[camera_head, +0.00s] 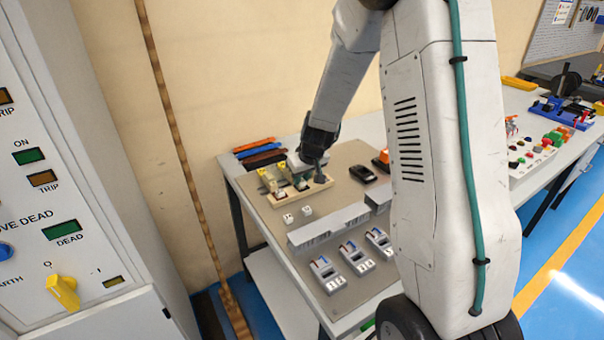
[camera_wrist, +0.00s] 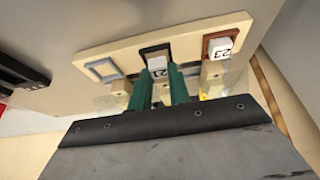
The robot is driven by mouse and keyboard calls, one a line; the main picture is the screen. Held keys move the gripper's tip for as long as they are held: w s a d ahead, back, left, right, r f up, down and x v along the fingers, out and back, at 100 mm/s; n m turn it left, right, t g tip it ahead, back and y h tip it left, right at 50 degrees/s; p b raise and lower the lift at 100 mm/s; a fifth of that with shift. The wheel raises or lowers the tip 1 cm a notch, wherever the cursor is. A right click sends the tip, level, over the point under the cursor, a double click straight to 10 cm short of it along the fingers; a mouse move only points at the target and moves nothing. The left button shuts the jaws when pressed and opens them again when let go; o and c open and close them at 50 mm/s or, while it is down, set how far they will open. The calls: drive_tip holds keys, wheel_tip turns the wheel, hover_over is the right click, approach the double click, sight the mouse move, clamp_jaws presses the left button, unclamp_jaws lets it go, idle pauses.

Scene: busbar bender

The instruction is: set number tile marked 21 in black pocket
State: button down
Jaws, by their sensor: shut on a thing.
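My gripper (camera_wrist: 164,82) is shut on the white number tile marked 21 (camera_wrist: 162,70), between its two green fingers in the wrist view. The black pocket (camera_wrist: 153,49) is the middle frame on a cream board (camera_wrist: 120,53). The tile overlaps the pocket's near side, and I cannot tell whether it is inside or just above. The fingers hide part of the pocket. In the head view my gripper (camera_head: 315,168) is over the board (camera_head: 300,197), with tile and pocket too small or hidden to make out.
A brown pocket (camera_wrist: 208,51) to the right holds a tile marked 23 (camera_wrist: 220,47). A grey pocket (camera_wrist: 103,70) to the left is empty. Two white tiles (camera_head: 288,218) (camera_head: 307,210) lie on the mat. A grey block row (camera_head: 328,226) and several grey devices (camera_head: 356,257) stand nearer.

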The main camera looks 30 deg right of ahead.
drive_tip(key=c, duration=1.2)
unclamp_jaws()
drive_tip(key=shift+c, duration=0.2)
drive_tip(key=v, duration=0.7)
drive_tip(key=shift+s+r, duration=0.2)
drive_tip(key=shift+r, duration=0.15)
